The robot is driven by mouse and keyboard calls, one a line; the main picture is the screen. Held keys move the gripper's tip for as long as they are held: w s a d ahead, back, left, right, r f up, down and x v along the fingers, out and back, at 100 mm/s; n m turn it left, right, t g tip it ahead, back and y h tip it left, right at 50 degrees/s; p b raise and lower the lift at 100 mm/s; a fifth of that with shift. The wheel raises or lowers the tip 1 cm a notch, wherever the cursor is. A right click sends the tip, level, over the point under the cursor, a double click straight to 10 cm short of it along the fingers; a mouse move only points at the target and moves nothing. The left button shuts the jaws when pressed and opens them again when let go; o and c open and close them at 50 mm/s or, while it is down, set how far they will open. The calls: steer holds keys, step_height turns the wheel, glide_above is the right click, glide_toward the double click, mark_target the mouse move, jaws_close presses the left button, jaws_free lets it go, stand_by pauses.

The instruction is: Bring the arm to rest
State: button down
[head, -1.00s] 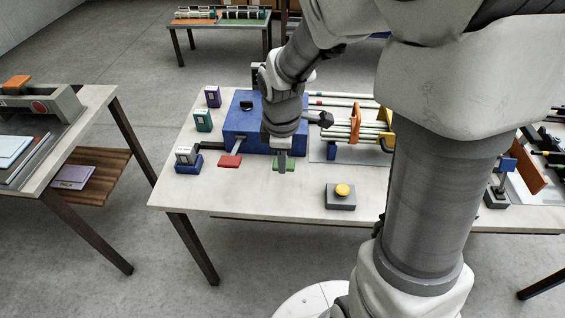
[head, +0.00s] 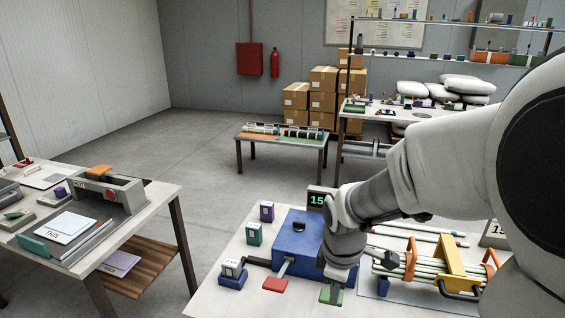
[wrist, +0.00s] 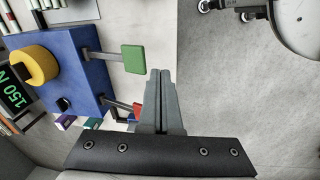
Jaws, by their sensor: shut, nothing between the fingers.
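My arm reaches in from the right in the head view, bent down over the blue machine (head: 297,236) on the work table. My gripper (head: 332,292) points down at the machine's front, close to the green pedal (head: 323,297), partly covering it. In the wrist view my gripper (wrist: 163,88) has its two fingers together and empty. There the green paddle (wrist: 133,58) lies left of the fingertips, with a visible gap. The red paddle (head: 275,285) sits left of the gripper in the head view.
A green box (head: 254,234), a purple box (head: 266,212) and a small blue stand (head: 232,277) are left of the machine. A yellow-framed rack of rods (head: 455,265) is to its right. A side table (head: 160,195) stands at left. Open floor (head: 215,160) lies between.

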steer(key=s+d+r+m+t, duration=0.2)
steer(key=s+r+m+t, duration=0.2)
steer(key=s+r+m, duration=0.8)
step_height(320, 180, up, 2)
steer(key=shift+s+m, duration=0.4)
steer(key=shift+s, duration=0.55)
